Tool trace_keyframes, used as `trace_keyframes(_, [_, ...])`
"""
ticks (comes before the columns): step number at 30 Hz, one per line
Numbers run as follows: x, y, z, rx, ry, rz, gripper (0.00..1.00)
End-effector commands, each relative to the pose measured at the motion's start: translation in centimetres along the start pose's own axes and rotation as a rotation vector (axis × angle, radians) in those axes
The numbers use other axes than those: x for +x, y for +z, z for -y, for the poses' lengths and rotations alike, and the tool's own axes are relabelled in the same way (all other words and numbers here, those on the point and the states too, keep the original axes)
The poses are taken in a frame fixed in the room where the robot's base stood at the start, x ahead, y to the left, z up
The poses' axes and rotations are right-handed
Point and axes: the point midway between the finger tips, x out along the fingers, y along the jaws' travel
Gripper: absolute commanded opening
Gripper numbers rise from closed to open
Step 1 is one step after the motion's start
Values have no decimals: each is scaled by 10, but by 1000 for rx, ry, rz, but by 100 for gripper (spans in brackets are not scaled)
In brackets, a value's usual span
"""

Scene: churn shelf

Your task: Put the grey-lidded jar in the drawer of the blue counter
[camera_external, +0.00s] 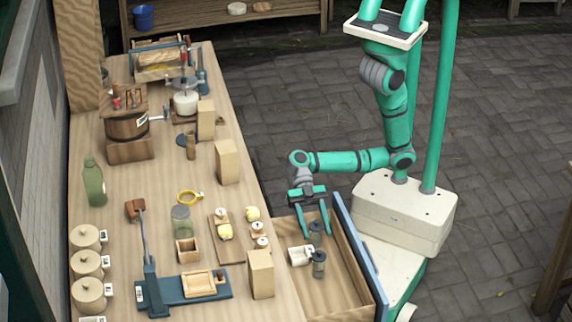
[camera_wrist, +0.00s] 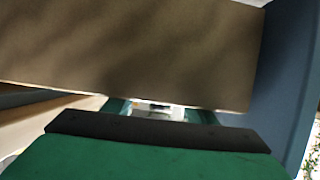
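The drawer (camera_external: 347,298) is pulled out from the counter (camera_external: 150,200), with its blue front (camera_external: 360,255) facing right. A dark jar with a grey lid (camera_external: 316,228) is inside the drawer and looks upright. My gripper (camera_external: 314,234) reaches down into the drawer, its green fingers spread to either side of this jar with gaps showing. In the wrist view, the finger bases are wide apart around a small pale patch; the jar cannot be made out.
The counter top holds wooden blocks (camera_external: 261,273), a board with pale pieces (camera_external: 226,238), a blue press (camera_external: 180,288) and lidded crocks (camera_external: 88,294). The drawer's right and near floor is clear.

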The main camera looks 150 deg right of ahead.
Motion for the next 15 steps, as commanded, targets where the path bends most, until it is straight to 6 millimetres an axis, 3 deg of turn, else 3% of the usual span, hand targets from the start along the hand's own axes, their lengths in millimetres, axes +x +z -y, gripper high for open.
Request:
trace_keyframes(1, [1,13,3,12,-5,21,50])
trace_keyframes(5, [1,13,3,12,-5,21,50])
trace_keyframes(12, [-3,2,2,11,-3,22,50])
trace_keyframes(15, [-19,0,1,12,0,20,50])
